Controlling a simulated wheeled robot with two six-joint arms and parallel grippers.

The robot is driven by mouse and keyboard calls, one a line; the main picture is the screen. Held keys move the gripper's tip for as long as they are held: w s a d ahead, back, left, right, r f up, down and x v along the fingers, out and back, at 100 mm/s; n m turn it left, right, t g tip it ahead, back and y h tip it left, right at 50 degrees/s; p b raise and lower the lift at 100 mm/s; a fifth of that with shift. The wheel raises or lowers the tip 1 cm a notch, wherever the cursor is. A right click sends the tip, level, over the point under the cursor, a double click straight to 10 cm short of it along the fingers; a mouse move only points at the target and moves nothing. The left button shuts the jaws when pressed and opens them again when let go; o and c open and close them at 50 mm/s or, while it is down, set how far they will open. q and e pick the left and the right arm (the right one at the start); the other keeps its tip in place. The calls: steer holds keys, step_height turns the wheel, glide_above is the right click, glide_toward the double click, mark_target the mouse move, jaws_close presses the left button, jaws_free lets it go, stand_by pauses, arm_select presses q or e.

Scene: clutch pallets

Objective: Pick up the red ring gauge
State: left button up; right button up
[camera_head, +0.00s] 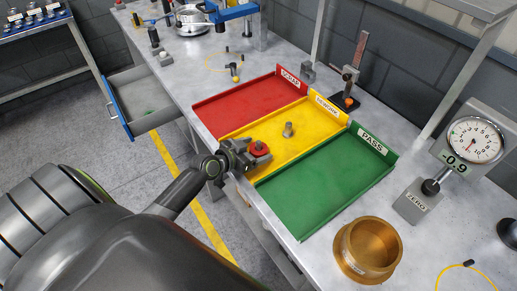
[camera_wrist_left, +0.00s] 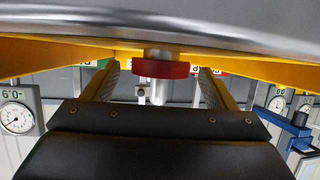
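The red ring gauge (camera_head: 259,147) is at the left front part of the yellow REWORK tray (camera_head: 295,113). In the left wrist view, the red ring gauge (camera_wrist_left: 163,69) shows as a red band with a grey cylindrical part above and below it. My left gripper (camera_head: 258,155) reaches in low over the tray's front edge, its fingers beside the ring gauge. In the left wrist view the left gripper (camera_wrist_left: 160,82) is open, with the ring gauge between the fingertips and a gap on each side. My right gripper is not in view.
A grey metal part (camera_head: 288,130) stands upright in the yellow tray. The red SCRAP tray (camera_head: 235,103) and green PASS tray (camera_head: 325,185) flank it. A brass cup (camera_head: 368,250) and a dial gauge (camera_head: 473,140) stand to the right. An open drawer (camera_head: 140,100) juts out at left.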

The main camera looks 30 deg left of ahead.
mark_target(255, 151)
arm_select(q)
steer(key=c, duration=1.3)
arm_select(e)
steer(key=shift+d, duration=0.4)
arm_select(q)
steer(key=shift+o, duration=0.2)
steer(key=shift+r, duration=0.1)
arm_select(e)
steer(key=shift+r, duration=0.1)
arm_select(q)
step_height(255, 151, up, 10)
steer(key=s+d+r+m+g+h+b, duration=0.1)
steer(key=s+d+r+m+h+b, duration=0.1)
steer(key=s+d, duration=0.9)
step_height(255, 151, up, 3)
steer(key=d+h+b, duration=0.1)
steer(key=b, duration=0.1)
steer(key=shift+s+d+f+m+b, duration=0.2)
steer(key=shift+s+d+m+b, duration=0.05)
steer(key=shift+s+m+b, duration=0.15)
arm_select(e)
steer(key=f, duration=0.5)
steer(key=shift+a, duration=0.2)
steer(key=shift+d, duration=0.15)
